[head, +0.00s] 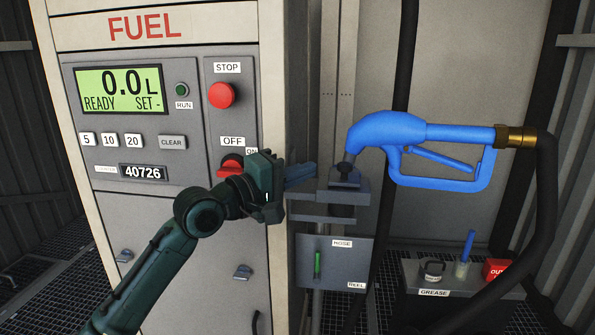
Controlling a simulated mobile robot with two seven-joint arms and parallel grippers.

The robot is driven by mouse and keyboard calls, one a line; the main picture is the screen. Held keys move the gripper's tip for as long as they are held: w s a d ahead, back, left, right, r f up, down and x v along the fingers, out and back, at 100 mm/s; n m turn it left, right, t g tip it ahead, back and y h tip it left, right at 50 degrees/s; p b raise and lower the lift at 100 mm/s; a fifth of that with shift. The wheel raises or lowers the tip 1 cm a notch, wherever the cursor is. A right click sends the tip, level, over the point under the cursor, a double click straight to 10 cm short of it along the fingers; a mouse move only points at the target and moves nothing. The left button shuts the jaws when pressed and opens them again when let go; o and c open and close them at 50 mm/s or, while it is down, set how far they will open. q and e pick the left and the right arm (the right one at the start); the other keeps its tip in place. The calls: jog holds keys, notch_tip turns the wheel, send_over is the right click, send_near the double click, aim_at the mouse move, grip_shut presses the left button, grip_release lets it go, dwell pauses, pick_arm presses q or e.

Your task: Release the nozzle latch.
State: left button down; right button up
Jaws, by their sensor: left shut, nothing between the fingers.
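The blue fuel nozzle (392,130) sits with its spout end down in the grey holder (345,192) on the post beside the pump. Its brass swivel (516,137) joins a black hose on the right. A short slate-blue bar (301,174) sticks out left of the holder; it looks like the latch lever, and its near end is hidden behind my gripper. My left gripper (272,195) is dark green, shut and empty, in front of the pump's right edge, at the bar's left end. I cannot tell whether it touches the bar. My right gripper is out of view.
The pump panel has a display (120,91) reading 0.0 L, READY, a red STOP button (221,95) and a red OFF/ON knob (231,166), partly covered by my gripper. A hose reel plate (340,272) hangs below the holder. A dark bench (430,308) with grease items stands lower right.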

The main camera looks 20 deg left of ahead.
aim_at(327, 188)
pick_arm(q)
jog(key=x, duration=0.5)
jog(key=shift+w+d+p, duration=0.15)
jog(key=shift+w+p, duration=0.1)
jog(key=shift+p, duration=0.1)
jog(key=shift+w+d, duration=0.25)
jog(key=shift+w, duration=0.1)
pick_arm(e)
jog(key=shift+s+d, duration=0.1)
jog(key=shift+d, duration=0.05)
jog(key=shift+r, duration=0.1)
